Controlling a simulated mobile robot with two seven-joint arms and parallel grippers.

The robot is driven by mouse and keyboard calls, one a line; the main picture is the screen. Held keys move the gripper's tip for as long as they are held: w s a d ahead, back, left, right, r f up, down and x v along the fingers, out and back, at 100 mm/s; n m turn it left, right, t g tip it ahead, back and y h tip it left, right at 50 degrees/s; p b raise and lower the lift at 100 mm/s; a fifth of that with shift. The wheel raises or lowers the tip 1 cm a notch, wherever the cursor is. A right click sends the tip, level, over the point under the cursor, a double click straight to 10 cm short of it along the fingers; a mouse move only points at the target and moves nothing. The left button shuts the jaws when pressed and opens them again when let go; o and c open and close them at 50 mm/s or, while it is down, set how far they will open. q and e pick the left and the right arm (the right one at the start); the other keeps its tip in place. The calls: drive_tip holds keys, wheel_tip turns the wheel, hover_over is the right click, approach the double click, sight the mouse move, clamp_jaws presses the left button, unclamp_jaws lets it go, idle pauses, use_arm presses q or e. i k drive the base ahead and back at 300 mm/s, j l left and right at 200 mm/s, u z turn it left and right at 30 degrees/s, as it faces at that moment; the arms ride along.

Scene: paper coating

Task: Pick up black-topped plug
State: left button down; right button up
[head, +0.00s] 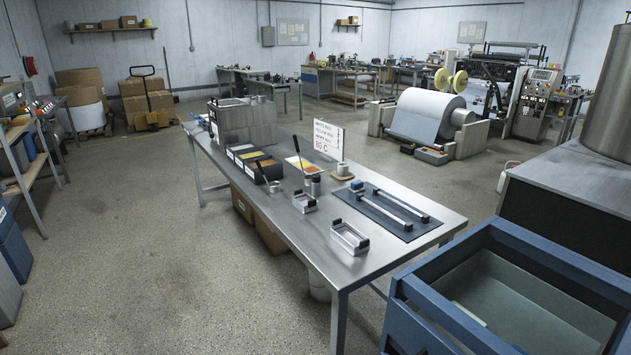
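I cannot make out a black-topped plug with certainty; the small items on the steel table (345,275) are too small to tell. Two small metal trays with black ends lie there: one near the middle (304,203) and one nearer the front edge (349,239). A metal cup (274,187) with a dark upright handle stands left of them. A small metal cylinder (315,186) stands close by. Another pale cylinder (342,169) stands on a round brown base. Neither of my grippers shows in the head view.
A dark mat (372,208) with two metal bars lies at the table's right. A white sign (328,138) and a grey metal box (245,122) stand toward the back. A blue open bin (437,318) is at front right. The floor to the left is clear.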

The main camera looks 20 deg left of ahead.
sight(316, 179)
drive_tip(key=i+j+u, duration=0.1)
drive_tip(key=i+j, duration=0.25)
drive_tip(key=j, duration=0.2)
drive_tip(key=i+j, duration=0.35)
drive_tip(key=j, duration=0.15)
drive_tip(key=i+j+u, duration=0.15)
drive_tip(key=i+j, duration=0.2)
drive_tip(key=j, duration=0.2)
